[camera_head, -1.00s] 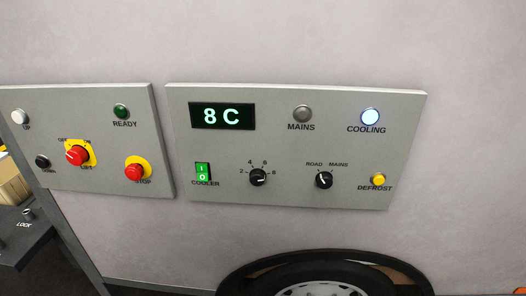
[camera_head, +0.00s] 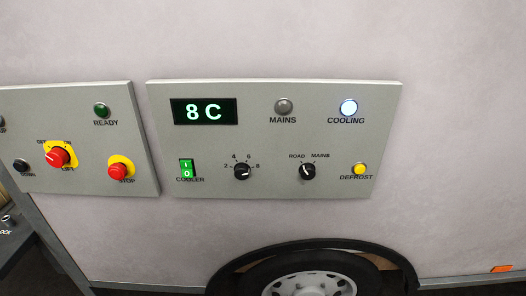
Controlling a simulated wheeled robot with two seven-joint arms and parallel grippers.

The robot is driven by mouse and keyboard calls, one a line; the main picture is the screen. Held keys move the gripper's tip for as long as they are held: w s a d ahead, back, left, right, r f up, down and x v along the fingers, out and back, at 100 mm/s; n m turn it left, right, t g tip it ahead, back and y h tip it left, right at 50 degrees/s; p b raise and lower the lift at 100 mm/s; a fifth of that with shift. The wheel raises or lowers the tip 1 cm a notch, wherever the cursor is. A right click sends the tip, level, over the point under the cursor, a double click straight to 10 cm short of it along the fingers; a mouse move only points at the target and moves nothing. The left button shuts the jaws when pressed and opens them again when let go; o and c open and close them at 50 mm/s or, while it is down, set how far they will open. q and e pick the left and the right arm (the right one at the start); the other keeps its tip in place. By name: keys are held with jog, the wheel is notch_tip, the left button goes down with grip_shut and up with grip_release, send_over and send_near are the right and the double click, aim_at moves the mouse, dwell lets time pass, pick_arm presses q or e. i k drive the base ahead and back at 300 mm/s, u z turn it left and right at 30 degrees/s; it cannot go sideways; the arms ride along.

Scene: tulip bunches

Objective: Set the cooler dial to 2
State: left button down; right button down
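The cooler dial (camera_head: 242,171) is a black round knob on the grey control panel (camera_head: 220,144), with the marks 2, 4, 6 and 8 around its top. Its pale pointer line is small and seems to lie toward the right, on the 8 side. The display (camera_head: 204,111) above it reads 8 C. The green cooler switch (camera_head: 187,168) is left of the dial, and the cooling lamp (camera_head: 348,107) glows bluish white. Neither of my grippers is in view, and nothing touches the dial.
On the same panel are a road/mains knob (camera_head: 307,171), a yellow defrost button (camera_head: 359,169) and an unlit mains lamp (camera_head: 283,106). A second panel (camera_head: 130,140) at left carries red lift and stop controls. A wheel (camera_head: 312,285) sits below; the wall around is clear.

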aim_at(242, 172)
jog(key=k, duration=1.25)
jog(key=z, duration=0.8)
jog(key=i, duration=1.2)
jog(key=u, duration=0.35)
